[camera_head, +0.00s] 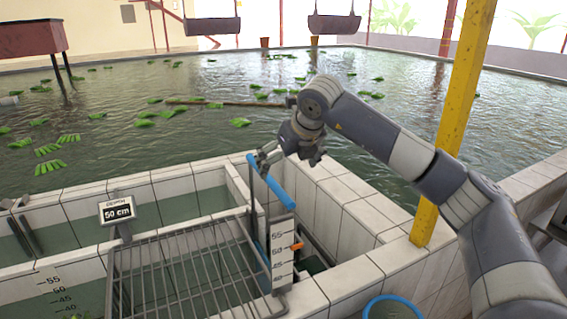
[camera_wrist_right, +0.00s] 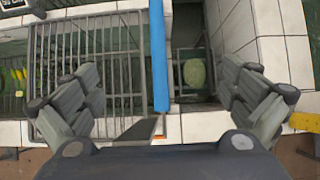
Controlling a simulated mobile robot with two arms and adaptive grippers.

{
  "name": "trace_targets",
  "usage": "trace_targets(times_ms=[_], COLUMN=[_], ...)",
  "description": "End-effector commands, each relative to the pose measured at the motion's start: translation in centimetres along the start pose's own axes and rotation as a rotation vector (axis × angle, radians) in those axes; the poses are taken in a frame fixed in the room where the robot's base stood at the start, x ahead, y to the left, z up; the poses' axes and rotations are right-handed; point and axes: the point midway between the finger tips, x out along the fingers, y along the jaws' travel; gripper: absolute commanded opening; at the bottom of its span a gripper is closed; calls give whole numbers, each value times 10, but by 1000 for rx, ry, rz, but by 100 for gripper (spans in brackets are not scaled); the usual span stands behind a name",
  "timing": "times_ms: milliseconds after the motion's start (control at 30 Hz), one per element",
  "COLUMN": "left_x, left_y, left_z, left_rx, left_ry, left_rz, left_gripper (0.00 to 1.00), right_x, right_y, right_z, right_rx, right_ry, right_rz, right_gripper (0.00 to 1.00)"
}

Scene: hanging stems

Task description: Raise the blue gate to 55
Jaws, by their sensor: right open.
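The blue gate's long blue handle bar (camera_head: 271,183) slants above the narrow channel between the tiled walls. Beside it stands a white scale plate (camera_head: 282,252) marked 55, 50 and 45, with an orange pointer (camera_head: 297,246) close to the 50 mark. My right gripper (camera_head: 288,157) is over the far end of the bar. In the right wrist view the gripper (camera_wrist_right: 160,72) is open, and the blue bar (camera_wrist_right: 158,55) runs between its spread fingers, clear of both. My left gripper is out of view.
A depth sign (camera_head: 117,210) reads 50 cm. A metal rack (camera_head: 190,262) lies left of the gate. A yellow post (camera_head: 455,120) stands to the right, near my right arm. A blue-rimmed bucket (camera_head: 393,300) is at the front. The large pool (camera_head: 190,125) holds floating green stems.

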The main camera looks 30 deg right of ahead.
Motion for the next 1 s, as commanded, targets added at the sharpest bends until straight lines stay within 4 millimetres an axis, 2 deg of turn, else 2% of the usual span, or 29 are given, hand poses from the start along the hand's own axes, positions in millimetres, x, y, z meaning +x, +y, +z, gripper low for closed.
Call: trace_targets(times_ms=[567,700,1000], left_x=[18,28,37], left_y=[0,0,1], left_z=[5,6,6], left_rx=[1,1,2], left_ry=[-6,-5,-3], left_rz=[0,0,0], left_gripper=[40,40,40], right_x=[80,101,126], right_y=[2,2,3], right_z=[-2,-3,-1], right_rx=[-1,-2,-3], right_ry=[4,2,2], right_rz=[3,4,4], right_gripper=[100,100,100])
